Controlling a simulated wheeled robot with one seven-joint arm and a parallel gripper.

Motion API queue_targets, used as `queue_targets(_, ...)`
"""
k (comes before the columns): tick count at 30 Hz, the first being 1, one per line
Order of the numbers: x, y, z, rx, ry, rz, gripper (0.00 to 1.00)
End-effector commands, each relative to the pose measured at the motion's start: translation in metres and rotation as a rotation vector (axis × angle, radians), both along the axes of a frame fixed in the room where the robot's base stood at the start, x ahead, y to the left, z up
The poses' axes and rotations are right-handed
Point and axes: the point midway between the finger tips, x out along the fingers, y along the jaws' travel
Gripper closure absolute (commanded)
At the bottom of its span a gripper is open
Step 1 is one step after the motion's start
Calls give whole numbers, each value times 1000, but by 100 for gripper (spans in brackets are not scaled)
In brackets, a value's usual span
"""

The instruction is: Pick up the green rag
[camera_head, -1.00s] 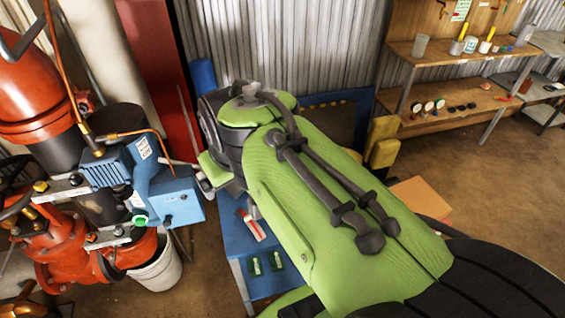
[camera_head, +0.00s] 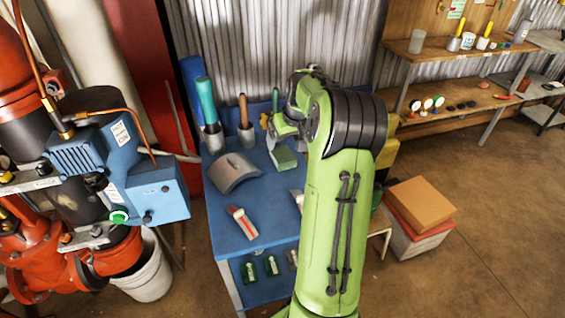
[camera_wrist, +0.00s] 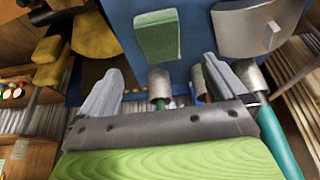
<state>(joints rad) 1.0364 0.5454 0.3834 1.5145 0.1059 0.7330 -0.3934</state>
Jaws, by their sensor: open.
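The green rag (camera_head: 284,158) looks like a small folded green block lying on the blue table (camera_head: 262,195). In the wrist view the rag (camera_wrist: 157,36) is at the top centre, beyond my fingertips and roughly in line with the gap between them. My gripper (camera_head: 286,128) is over the back of the table, close to the rag in the head view. In the wrist view my gripper (camera_wrist: 162,66) has its two grey fingers spread wide with nothing between them in its grasp. I see no contact with the rag.
Metal cups with a teal handle (camera_head: 206,100) and a brown handle (camera_head: 243,108) stand at the table's back left. A curved grey piece (camera_head: 233,172) lies left of the rag. A red-and-white item (camera_head: 242,222) is nearer. Orange boxes (camera_head: 420,203) stand right.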

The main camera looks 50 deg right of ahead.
Motion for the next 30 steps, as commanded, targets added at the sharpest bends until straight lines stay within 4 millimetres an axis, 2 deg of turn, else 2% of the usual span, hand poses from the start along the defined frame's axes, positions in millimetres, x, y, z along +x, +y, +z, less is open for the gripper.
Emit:
queue_targets(1,5,-1,-16,3,1,1,1)
queue_targets(3,10,-3,-29,3,1,1,1)
queue_targets(10,18,-7,-50,0,0,1,1)
queue_targets(17,32,-13,-89,1,1,0,1)
queue_targets(29,33,-14,-90,-1,1,1,1)
queue_targets(30,33,-14,-90,0,1,1,4)
